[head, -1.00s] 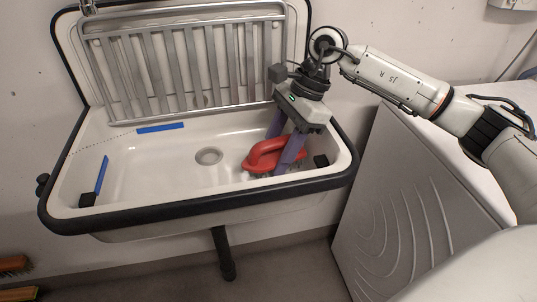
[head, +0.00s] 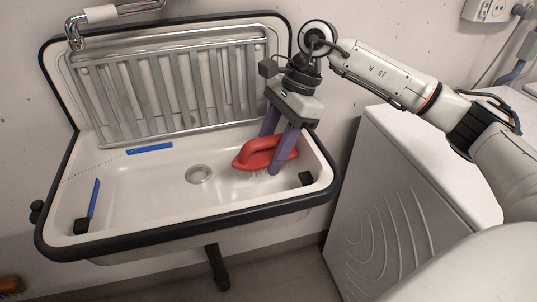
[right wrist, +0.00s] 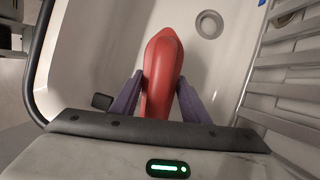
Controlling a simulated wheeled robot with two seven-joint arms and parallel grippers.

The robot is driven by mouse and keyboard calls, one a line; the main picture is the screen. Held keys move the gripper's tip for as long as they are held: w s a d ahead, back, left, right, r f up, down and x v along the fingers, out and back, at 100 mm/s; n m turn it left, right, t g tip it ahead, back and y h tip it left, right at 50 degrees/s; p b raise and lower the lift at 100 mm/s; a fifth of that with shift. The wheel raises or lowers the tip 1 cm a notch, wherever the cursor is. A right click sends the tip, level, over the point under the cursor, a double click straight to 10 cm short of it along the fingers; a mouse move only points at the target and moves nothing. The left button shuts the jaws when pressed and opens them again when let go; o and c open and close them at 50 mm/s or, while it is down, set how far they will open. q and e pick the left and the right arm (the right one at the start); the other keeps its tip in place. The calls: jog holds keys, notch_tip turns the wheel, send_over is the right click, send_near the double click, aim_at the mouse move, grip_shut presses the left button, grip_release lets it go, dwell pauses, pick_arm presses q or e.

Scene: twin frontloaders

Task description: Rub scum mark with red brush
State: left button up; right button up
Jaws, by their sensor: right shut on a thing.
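The red brush (head: 262,154) has a looped handle and pale bristles underneath. It is over the right part of the white sink basin (head: 150,190), right of the drain. My right gripper (head: 272,152) is shut on it, with one purple finger on each side. In the right wrist view the red brush (right wrist: 162,65) lies lengthwise between the fingers (right wrist: 158,95), pointing away from the camera. The bristles look just clear of the basin floor, though contact is hard to judge. I cannot make out a distinct scum mark. My left gripper is not in view.
Blue tape strips lie in the basin at the back (head: 150,149) and left (head: 94,198). The drain (head: 199,174) is mid-basin. A metal rack (head: 175,85) stands behind; a black rim (head: 190,218) edges the sink. A white machine (head: 385,215) stands at right.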

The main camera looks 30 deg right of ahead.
aim_at(269, 138)
jog(key=shift+a+r, duration=0.15)
jog(key=shift+r, duration=0.25)
jog(key=shift+r+p, duration=1.15)
jog(key=shift+r, duration=0.45)
